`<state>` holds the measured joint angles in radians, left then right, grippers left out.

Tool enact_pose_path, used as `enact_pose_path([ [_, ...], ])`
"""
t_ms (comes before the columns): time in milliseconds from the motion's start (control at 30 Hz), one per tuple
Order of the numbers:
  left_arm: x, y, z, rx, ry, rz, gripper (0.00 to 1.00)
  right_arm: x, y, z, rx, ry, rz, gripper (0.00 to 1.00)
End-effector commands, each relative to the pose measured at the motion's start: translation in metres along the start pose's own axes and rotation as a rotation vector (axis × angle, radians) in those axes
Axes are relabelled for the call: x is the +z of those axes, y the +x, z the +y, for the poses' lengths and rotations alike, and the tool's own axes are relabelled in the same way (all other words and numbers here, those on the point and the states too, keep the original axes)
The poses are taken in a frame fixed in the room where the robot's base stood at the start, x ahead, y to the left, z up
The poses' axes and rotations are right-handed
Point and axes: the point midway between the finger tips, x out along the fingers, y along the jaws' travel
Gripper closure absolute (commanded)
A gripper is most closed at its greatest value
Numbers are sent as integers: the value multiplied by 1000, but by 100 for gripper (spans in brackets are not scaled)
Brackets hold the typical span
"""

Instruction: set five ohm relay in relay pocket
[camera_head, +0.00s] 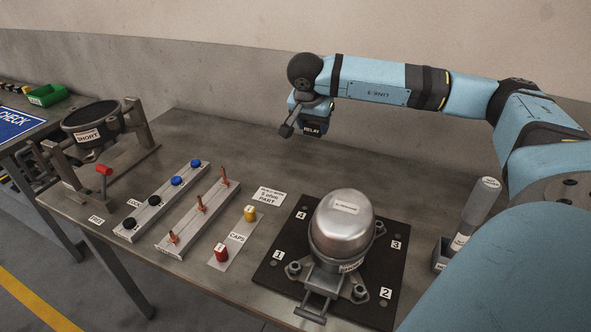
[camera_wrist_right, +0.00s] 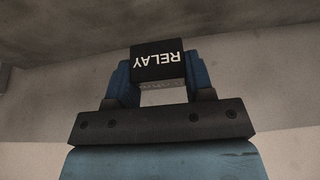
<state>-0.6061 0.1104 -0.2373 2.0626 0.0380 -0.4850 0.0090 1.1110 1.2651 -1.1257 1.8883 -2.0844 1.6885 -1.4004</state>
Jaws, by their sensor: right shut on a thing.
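My right gripper (camera_head: 311,112) is shut on a black block labelled RELAY (camera_head: 312,129), held in the air above the far part of the table. In the right wrist view the relay (camera_wrist_right: 157,61) sits between the two blue fingers, its label upside down. No ohm value is readable on it. The silver compressor (camera_head: 345,225) stands on a dark pallet (camera_head: 270,281) with corners numbered 1 to 4, well apart from the relay. A metal bracket (camera_head: 316,301) projects from its front. I cannot make out the relay pocket. My left gripper is out of view.
A sign (camera_head: 268,196) reads "5 ohm PART". Racks with blue and black caps (camera_head: 153,211) and copper pins (camera_head: 187,231) stand left, beside a CAPS strip (camera_head: 236,238). A round container labelled SHORT (camera_head: 90,125) is at far left. The table's back middle is clear.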

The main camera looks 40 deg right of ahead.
Motion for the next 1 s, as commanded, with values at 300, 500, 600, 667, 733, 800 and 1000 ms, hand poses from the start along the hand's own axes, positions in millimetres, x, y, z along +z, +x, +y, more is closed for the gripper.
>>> enact_pose_path([
  [300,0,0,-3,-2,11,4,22,34,79,0,3,-4,-2,79],
  [500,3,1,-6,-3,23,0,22,50,118,0,1,-4,0,79],
  [600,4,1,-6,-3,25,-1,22,53,127,0,0,-4,0,79],
  [667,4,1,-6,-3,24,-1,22,55,130,0,0,-4,0,79],
  [733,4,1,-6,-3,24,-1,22,56,134,0,0,-5,-1,79],
  [800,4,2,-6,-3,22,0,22,60,141,0,1,-6,-1,79],
  [1000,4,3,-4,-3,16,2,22,70,167,0,0,-4,0,79],
])
